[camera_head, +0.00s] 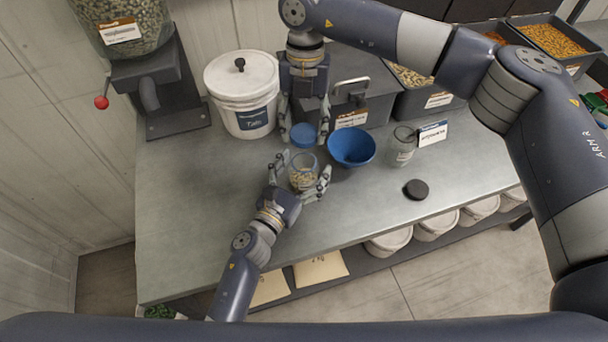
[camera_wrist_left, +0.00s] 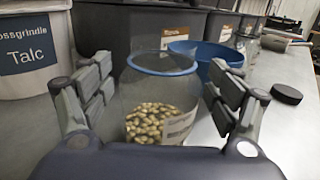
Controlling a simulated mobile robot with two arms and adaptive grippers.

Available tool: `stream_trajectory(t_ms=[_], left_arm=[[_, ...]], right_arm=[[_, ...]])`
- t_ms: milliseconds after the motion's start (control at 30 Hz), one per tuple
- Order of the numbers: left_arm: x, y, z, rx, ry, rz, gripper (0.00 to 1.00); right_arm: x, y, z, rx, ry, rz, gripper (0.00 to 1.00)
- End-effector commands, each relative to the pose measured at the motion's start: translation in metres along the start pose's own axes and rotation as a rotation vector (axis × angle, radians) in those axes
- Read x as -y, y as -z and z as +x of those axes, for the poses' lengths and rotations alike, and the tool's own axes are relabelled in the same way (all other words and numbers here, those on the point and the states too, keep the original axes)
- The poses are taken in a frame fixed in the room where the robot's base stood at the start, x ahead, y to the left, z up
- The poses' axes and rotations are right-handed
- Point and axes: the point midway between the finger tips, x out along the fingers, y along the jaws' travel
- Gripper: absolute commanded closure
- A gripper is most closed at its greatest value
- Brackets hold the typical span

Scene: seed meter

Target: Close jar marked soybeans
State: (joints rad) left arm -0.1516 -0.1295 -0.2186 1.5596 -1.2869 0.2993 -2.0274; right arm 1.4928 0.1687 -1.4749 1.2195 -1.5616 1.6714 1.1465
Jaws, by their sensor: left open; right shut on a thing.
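A clear glass jar (camera_head: 302,179) with pale beans stands upright on the grey bench. In the left wrist view the jar (camera_wrist_left: 158,100) shows a blue rim, beans in its lower part and a label too blurred to read. My left gripper (camera_head: 303,168) is open, with its fingers on either side of the jar. My right gripper (camera_head: 304,128) points down and is shut on a round blue lid (camera_head: 303,134). The lid appears just beyond the jar's mouth in the head view; its height above it is unclear. The right gripper is not visible in the left wrist view.
A blue bowl (camera_head: 351,146) stands right of the jar. A white Talc bucket (camera_head: 243,88) is at back left.

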Motion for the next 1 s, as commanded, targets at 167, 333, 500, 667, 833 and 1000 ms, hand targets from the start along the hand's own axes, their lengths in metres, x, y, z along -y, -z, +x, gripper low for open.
stream_trajectory(t_ms=[167, 333, 500, 667, 833, 1000], left_arm=[[0.000, 0.000, 0.000, 0.000, 0.000, 0.000, 0.17], [0.000, 0.000, 0.000, -0.001, 0.000, 0.000, 0.47], [0.000, 0.000, 0.000, -0.001, 0.000, 0.000, 0.85], [0.000, 0.001, 0.000, -0.001, 0.000, 0.000, 0.85], [0.000, 0.000, 0.000, -0.001, 0.000, 0.000, 0.85], [0.000, 0.000, 0.000, 0.000, 0.000, 0.000, 0.85]], right_arm=[[0.000, 0.000, 0.000, 0.000, 0.000, 0.000, 0.62], [0.000, 0.000, 0.000, 0.000, 0.000, 0.000, 0.62], [0.000, 0.000, 0.000, 0.000, 0.000, 0.000, 0.62], [0.000, -0.001, 0.005, -0.001, 0.000, 0.000, 0.62], [0.000, -0.003, 0.029, -0.006, 0.000, 0.001, 0.62], [0.000, -0.006, 0.048, -0.006, -0.002, 0.000, 0.62]])
